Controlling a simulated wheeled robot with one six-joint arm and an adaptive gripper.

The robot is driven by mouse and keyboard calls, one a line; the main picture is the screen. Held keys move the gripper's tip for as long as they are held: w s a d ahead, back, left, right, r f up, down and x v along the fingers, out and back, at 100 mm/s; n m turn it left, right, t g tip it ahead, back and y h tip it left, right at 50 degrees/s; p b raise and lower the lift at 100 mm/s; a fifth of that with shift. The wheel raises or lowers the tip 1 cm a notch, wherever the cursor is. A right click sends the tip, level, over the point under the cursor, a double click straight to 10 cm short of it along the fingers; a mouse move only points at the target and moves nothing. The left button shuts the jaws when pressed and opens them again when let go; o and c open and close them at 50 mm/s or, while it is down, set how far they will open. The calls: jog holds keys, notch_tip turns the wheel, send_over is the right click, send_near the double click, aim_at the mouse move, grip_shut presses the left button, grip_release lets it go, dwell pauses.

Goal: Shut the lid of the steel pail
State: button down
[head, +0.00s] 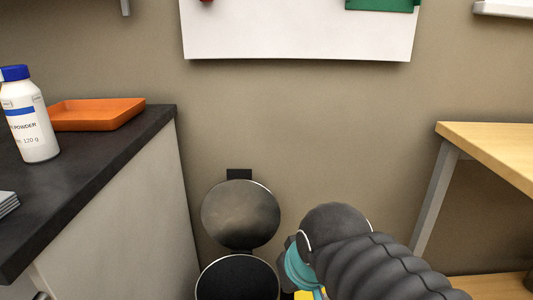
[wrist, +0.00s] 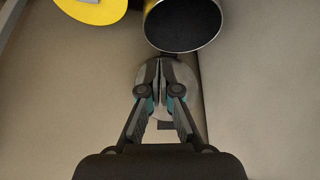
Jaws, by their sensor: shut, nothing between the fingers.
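The steel pail (head: 237,280) stands on the floor by the wall, its dark round opening facing up. It also shows at the top of the wrist view (wrist: 184,25). Its round grey lid (head: 240,213) is open, standing up behind the opening against the wall side. In the wrist view the lid (wrist: 188,74) lies behind my fingertips, which cover part of it. My gripper (wrist: 167,64) is shut and empty, in front of the lid. I cannot tell whether the fingertips touch it. In the head view my arm hides the fingers, right of the pail.
A dark-topped counter (head: 100,150) with an orange tray (head: 98,114) and a white bottle (head: 30,120) stands left of the pail. A wooden table (head: 495,145) stands at the right. A yellow round thing (wrist: 92,10) is beside the pail. A white board (head: 290,30) hangs above.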

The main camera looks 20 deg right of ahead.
jog(key=w+r+m+g+p, duration=0.1)
jog(key=w+r, duration=0.6)
jog(key=w, duration=0.3)
jog(key=w+r+m+g+p, duration=0.1)
jog(key=w+r, duration=0.5)
jog(key=w, duration=0.4)
jog(key=shift+m+g+h, duration=0.3)
jog(key=shift+m+g, duration=0.4)
jog(key=shift+g, duration=0.1)
jog(key=w+p, duration=0.2)
jog(key=w, duration=1.6)
jog(key=shift+r, duration=0.2)
jog(key=shift+f, duration=0.2)
jog(key=f, duration=0.3)
jog(key=w+f, duration=0.1)
jog(key=f, duration=0.2)
jog(key=f+b, duration=0.1)
jog(key=f, duration=0.2)
jog(key=shift+w+d+f, duration=0.2)
jog(key=shift+w+d, duration=0.05)
jog(key=shift+w, duration=0.05)
jog(key=shift+s+a+b, duration=0.1)
jog(key=shift+b, duration=0.2)
